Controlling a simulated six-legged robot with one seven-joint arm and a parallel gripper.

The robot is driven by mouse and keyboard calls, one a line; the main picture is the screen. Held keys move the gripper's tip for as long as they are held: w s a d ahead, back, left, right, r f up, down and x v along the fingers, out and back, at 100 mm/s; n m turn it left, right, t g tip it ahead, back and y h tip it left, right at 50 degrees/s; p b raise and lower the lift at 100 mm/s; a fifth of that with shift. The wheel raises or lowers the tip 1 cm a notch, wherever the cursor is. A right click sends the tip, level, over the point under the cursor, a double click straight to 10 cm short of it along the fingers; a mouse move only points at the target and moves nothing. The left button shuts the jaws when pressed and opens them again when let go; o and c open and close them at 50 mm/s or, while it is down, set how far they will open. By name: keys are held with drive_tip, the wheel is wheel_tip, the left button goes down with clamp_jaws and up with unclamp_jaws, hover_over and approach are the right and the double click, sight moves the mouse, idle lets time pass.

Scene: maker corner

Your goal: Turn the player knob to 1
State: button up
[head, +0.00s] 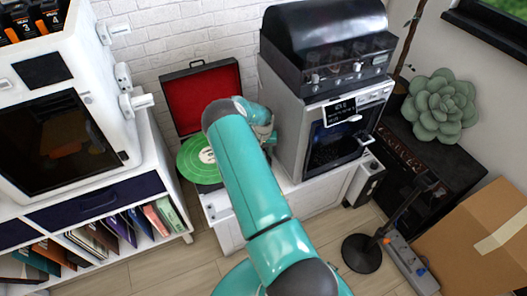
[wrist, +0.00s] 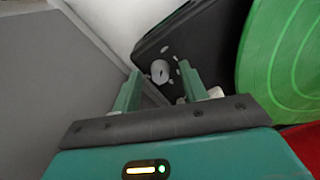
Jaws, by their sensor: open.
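The record player shows in the head view with its red-lined lid (head: 202,95) raised and a green record (head: 197,158) on it. In the wrist view its black deck (wrist: 215,30) carries a small round light-grey knob (wrist: 160,70) with a dark mark, with several small pale dots beside it. The green record (wrist: 290,60) is to the right. My gripper (wrist: 159,72) is open, and in that view the knob appears between its two fingertips. I cannot tell how far they are above it. In the head view my arm hides the knob and the right side of the player.
A silver machine with a black top (head: 325,110) stands close to the right of my gripper. A white 3D-printer-like cabinet (head: 50,100) stands left, on a shelf of books. A cardboard box (head: 480,240) and a black lamp base (head: 361,254) are at the lower right.

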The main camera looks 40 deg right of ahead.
clamp_jaws()
